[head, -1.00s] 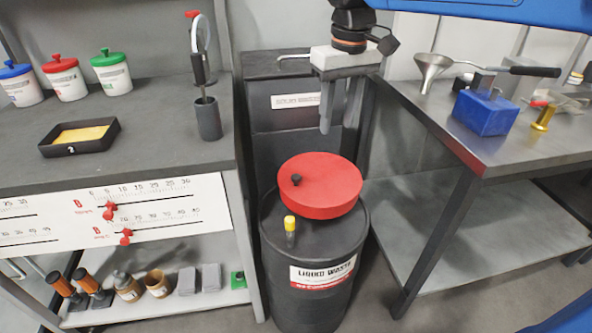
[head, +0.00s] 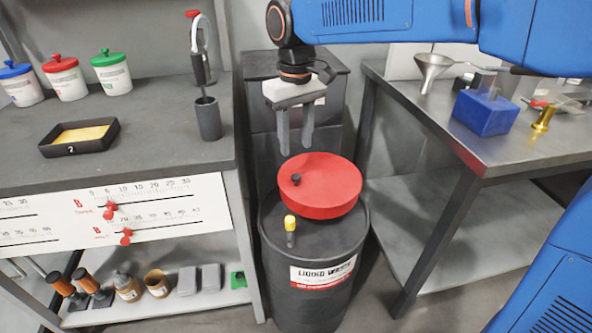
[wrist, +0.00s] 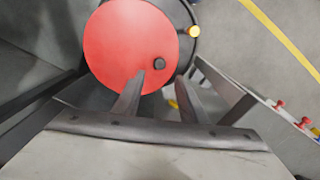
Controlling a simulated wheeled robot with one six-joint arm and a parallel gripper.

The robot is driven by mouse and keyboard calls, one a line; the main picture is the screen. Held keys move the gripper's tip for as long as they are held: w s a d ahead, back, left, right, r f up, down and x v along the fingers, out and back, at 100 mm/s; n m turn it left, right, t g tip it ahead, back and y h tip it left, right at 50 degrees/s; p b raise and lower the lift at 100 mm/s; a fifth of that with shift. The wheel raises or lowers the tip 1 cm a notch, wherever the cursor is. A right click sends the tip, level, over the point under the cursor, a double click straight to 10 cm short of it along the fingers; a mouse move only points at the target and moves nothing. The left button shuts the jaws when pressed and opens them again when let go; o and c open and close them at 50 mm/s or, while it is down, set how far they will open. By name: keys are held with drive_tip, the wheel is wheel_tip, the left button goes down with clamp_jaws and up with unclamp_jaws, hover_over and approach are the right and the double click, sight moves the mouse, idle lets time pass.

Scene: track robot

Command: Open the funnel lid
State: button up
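The red round funnel lid (head: 325,186) lies flat and closed on top of the black liquid waste drum (head: 305,268). A small black knob (head: 296,180) stands near the lid's left edge. My gripper (head: 295,150) hangs above and behind the lid, fingers pointing down, apart and empty. In the wrist view the lid (wrist: 125,50) fills the upper middle, with the knob (wrist: 159,64) near its lower right edge. My gripper (wrist: 157,80) shows there below the lid, its fingers spread on either side of the knob's line. No contact with the knob shows.
A yellow-capped piece (head: 290,223) stands on the drum's front rim. The left bench (head: 150,120) and the right steel table (head: 470,135) flank the drum. A dark cabinet (head: 330,120) stands behind it. A grey holder (head: 208,118) stands near the left bench's edge.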

sight(296, 176)
wheel_tip(296, 176, down, 10)
drive_tip(key=shift+r, duration=0.25)
drive_tip(key=shift+c, duration=0.3)
clamp_jaws()
